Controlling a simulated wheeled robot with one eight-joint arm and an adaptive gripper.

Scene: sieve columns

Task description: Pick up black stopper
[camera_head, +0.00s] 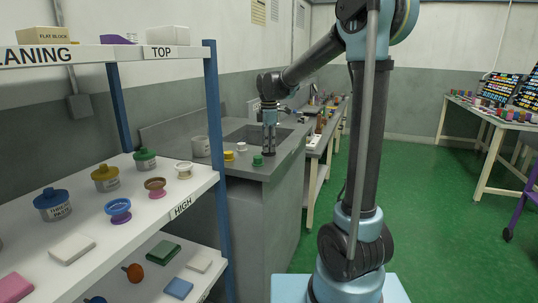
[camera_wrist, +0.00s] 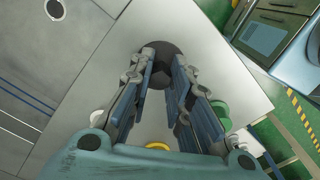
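My gripper (camera_wrist: 165,68) points down over the grey counter, its fingers apart with a gap between them. In the wrist view a round, dark thing that looks like the black stopper (camera_wrist: 162,48) lies at the far end of this gap, between and just beyond the fingertips. The fingers partly cover its sides, and I cannot tell whether they touch it. In the head view my gripper (camera_head: 269,150) is low over the counter's near end, and I cannot make out the black stopper there.
A sink (camera_head: 250,134) lies behind. A shelf (camera_head: 150,215) with jars stands at left.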

